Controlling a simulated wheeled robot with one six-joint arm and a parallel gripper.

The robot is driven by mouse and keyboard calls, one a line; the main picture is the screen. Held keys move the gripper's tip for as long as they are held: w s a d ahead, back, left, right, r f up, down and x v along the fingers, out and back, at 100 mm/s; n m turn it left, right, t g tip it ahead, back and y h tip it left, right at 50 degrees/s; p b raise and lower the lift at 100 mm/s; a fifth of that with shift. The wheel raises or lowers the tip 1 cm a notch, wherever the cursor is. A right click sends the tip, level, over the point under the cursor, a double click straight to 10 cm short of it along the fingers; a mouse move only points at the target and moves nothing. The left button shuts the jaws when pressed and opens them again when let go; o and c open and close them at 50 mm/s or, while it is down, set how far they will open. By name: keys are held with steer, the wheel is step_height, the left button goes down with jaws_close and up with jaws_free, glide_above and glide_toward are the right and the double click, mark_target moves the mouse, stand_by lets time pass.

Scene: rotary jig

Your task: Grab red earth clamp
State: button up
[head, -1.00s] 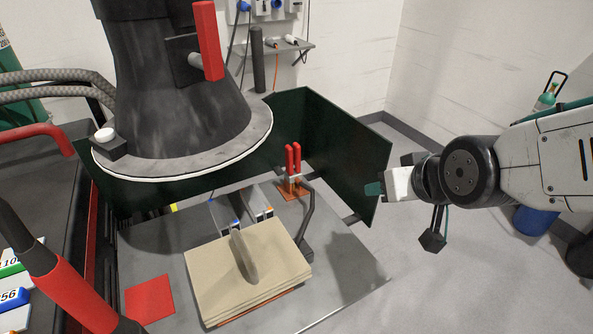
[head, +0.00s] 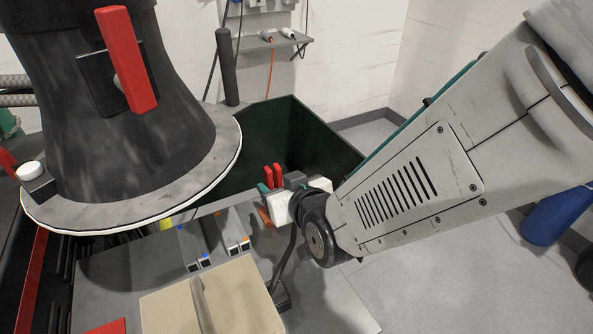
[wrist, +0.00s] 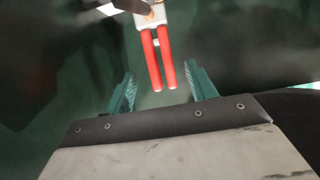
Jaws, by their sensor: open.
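The red earth clamp (head: 273,176) has two red handles and stands upright near the back right corner of the work table. In the wrist view its red handles (wrist: 158,58) point down toward my gripper, with its grey body and an orange spot above them. My gripper (wrist: 160,92) is open, its two green fingers apart on either side of the handle ends, with nothing gripped. In the head view my gripper (head: 268,195) is close to the clamp, and my arm hides the clamp's lower part.
A dark green screen (head: 300,120) stands behind the clamp. A stack of tan plates (head: 245,295) lies on the grey table in front.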

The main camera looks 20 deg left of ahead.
steer(key=x, duration=0.6)
steer(key=shift+a+f, duration=0.2)
steer(key=shift+f, duration=0.2)
steer(key=shift+r, duration=0.1)
jaws_close()
